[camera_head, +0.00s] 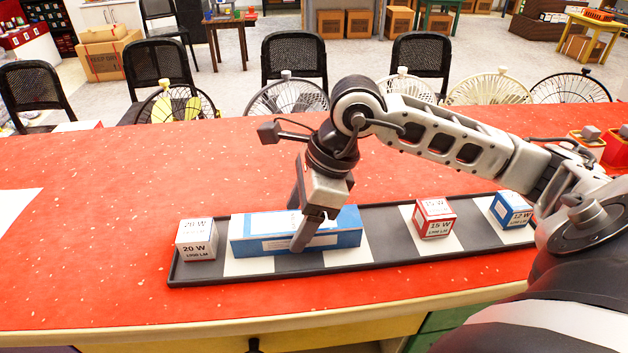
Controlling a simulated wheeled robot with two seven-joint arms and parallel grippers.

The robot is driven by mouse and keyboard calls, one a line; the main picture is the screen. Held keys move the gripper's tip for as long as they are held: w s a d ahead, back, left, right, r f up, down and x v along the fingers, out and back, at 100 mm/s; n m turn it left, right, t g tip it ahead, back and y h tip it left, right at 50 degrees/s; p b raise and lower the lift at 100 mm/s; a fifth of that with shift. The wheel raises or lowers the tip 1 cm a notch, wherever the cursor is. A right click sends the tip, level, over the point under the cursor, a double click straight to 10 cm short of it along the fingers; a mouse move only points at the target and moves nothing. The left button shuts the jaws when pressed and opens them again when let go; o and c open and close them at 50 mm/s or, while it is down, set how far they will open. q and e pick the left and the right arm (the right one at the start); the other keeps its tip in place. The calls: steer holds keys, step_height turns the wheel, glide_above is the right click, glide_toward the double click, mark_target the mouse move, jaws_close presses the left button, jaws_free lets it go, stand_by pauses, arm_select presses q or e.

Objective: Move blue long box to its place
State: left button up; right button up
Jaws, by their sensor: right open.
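The blue long box (262,240) lies lengthwise on the dark tray (385,243), across white patches in its left half. My right gripper (298,222) is above the box and points down, with one finger in front of the box and the other behind it. The jaws are open around the box, and part of the box is hidden by the fingers. I cannot tell whether a finger touches it. My left gripper is not in view.
On the tray, a white 20 W box (197,240) stands left of the blue box. A red 15 W box (434,218) and a small blue 12 W box (511,209) stand to its right. Fans (287,95) stand behind.

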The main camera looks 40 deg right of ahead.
steer(key=v, duration=1)
steer(key=shift+r, duration=0.3)
steer(key=shift+d, duration=0.1)
